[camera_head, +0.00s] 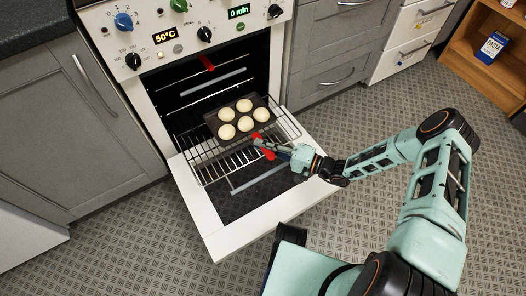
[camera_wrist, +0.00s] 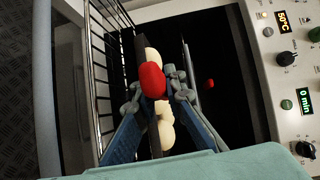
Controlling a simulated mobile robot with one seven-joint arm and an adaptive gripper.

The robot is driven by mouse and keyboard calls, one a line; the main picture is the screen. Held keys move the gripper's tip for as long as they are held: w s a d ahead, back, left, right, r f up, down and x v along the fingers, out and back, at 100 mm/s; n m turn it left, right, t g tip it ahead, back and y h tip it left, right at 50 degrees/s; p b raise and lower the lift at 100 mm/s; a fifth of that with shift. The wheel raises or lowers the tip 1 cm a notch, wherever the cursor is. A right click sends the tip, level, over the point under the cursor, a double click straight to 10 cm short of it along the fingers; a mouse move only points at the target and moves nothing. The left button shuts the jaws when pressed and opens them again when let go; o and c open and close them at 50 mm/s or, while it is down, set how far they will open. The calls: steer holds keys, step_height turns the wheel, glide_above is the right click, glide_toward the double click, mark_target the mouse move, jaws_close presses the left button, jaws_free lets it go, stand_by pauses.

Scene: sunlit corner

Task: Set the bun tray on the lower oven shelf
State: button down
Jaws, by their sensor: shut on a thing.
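The bun tray (camera_head: 235,116) is dark and flat and carries several pale round buns. It lies level over the pulled-out lower oven shelf (camera_head: 213,170), a wire rack, partly inside the oven mouth. My gripper (camera_head: 268,147) is shut on the tray's red handle (camera_head: 263,143) at the front. In the wrist view the red grip (camera_wrist: 152,80) sits between my fingertips (camera_wrist: 155,88), and the tray (camera_wrist: 144,46) shows edge-on beside the rack (camera_wrist: 105,60). I cannot tell whether the tray touches the rack.
The oven door (camera_head: 203,219) is folded down, with the rack above it. An upper shelf (camera_head: 212,82) stays inside the oven, and a small red item (camera_head: 206,62) shows above it. Grey cabinets (camera_head: 75,120) flank the oven.

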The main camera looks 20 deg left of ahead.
step_height(320, 180, down, 3)
steer(key=shift+w+f+b, duration=0.1)
steer(key=shift+w+b, duration=0.05)
steer(key=shift+b, duration=0.35)
steer(key=c, duration=2.4)
jaws_free()
steer(key=shift+f, duration=0.2)
steer(key=o, duration=0.4)
steer(key=shift+r, duration=0.1)
